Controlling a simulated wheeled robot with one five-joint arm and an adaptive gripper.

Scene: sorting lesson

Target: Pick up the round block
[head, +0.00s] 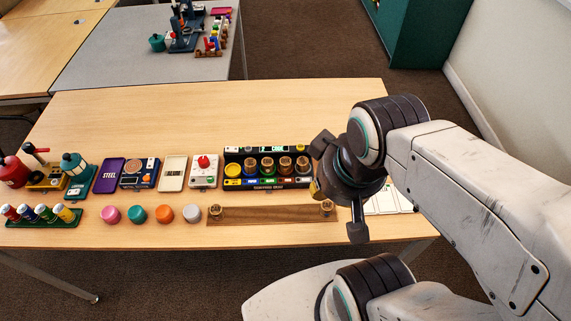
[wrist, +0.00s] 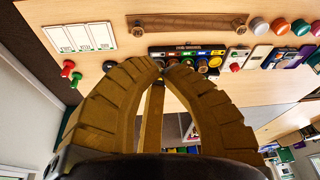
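Several round wooden blocks (head: 268,165) sit in a row in a black sorting tray (head: 233,153) at the table's middle. Others stand at the ends of a long wooden strip (head: 270,215) in front of it. Which one the task means I cannot tell. Pink (head: 110,214), teal (head: 137,214), orange (head: 164,213) and pale (head: 192,213) round pieces lie in a row to the left. My gripper (head: 314,190) hangs over the table right of the tray. In the wrist view its curved fingers (wrist: 163,64) meet at the tips, apparently empty; the tray (wrist: 158,50) shows just beyond.
White cards (wrist: 80,38), a red peg (wrist: 67,68) and a dark round piece (wrist: 110,66) lie beside the strip. A red-button box (head: 204,172), a purple card (head: 108,175) and a bottle rack (head: 45,218) stand left. The table's back is clear.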

